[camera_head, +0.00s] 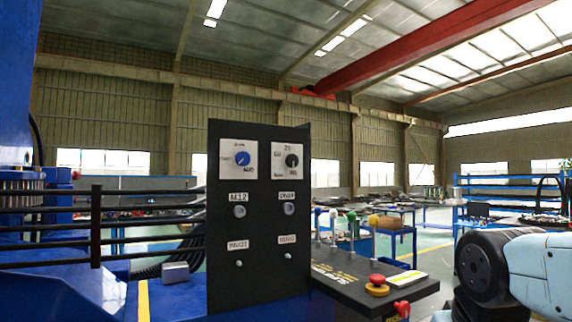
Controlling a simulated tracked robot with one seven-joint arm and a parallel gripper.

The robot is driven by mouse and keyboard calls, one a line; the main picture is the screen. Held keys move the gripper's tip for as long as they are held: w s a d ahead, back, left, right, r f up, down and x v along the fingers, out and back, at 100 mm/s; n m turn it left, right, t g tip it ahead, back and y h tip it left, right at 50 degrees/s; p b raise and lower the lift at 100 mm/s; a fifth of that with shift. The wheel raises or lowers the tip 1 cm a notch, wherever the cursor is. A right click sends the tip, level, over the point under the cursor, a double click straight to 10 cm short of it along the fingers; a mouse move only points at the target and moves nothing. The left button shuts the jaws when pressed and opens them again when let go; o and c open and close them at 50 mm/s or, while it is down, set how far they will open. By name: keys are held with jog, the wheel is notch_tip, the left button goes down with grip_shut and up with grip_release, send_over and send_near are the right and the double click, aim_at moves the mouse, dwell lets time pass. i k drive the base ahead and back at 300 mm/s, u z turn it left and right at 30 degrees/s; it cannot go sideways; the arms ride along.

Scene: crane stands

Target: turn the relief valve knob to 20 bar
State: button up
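A black upright control panel (262,215) stands in the middle of the view. The print around both is too small to read surely, so I cannot tell which is the relief valve knob or what value either points to. My gripper is out of view; only light blue and black parts of my arm show at the lower right, apart from the panel.
A sloping console (352,284) with several ball-topped levers and a red emergency button (377,280) juts out right of the panel. Black hoses (140,217) run on the left above a blue base. A grey box (175,272) sits there. Work tables stand behind.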

aim_at(292, 160)
jog(key=u, duration=1.1)
jog(key=k, duration=0.95)
jog(key=z, duration=1.15)
jog(key=i, duration=1)
